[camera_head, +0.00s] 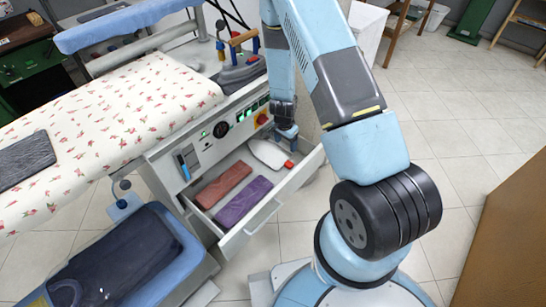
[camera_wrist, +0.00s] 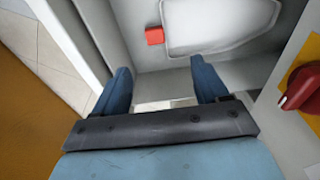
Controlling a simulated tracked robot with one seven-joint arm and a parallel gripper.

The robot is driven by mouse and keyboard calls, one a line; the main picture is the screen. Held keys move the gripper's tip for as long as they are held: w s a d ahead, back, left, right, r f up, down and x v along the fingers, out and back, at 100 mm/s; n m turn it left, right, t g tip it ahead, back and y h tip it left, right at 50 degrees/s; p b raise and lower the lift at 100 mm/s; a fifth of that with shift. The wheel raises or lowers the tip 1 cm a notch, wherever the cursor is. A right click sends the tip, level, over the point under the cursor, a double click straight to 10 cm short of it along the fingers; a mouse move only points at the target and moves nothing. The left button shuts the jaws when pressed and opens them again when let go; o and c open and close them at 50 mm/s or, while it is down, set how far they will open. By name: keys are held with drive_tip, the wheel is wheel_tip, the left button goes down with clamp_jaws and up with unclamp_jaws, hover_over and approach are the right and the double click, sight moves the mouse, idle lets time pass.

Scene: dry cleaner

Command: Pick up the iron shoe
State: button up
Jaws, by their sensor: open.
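The iron shoe (camera_head: 268,152) appears to be the flat, pale, iron-shaped plate with a red tab at one end. It lies in the open drawer (camera_head: 270,217), at the end away from the two folded bars. In the wrist view the shoe (camera_wrist: 215,25) is at the top, partly cut off, with its red tab near the middle. My gripper (camera_head: 287,133) is over the drawer's far end, close to the shoe's tab. In the wrist view my gripper (camera_wrist: 160,72) has its two blue fingers wide apart with nothing between them. The shoe lies beyond the fingertips.
A red bar (camera_head: 222,184) and a purple bar (camera_head: 243,202) lie in the same drawer. The control panel with a red knob (camera_head: 262,119) rises beside it. An ironing board with flowered cloth (camera_head: 110,120) is at left.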

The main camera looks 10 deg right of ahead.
hover_over(289, 163)
drive_tip(key=a, duration=0.1)
drive_tip(key=f, duration=0.9)
drive_tip(key=shift+s+a, duration=0.1)
drive_tip(key=shift+a, duration=0.1)
drive_tip(key=f, duration=0.2)
drive_tip(key=d+f, duration=0.1)
drive_tip(key=f, duration=0.1)
drive_tip(key=shift+s+f, duration=0.1)
drive_tip(key=shift+f, duration=0.5)
drive_tip(key=shift+c, duration=0.2)
drive_tip(key=c, duration=1.1)
drive_tip(key=shift+r, duration=0.15)
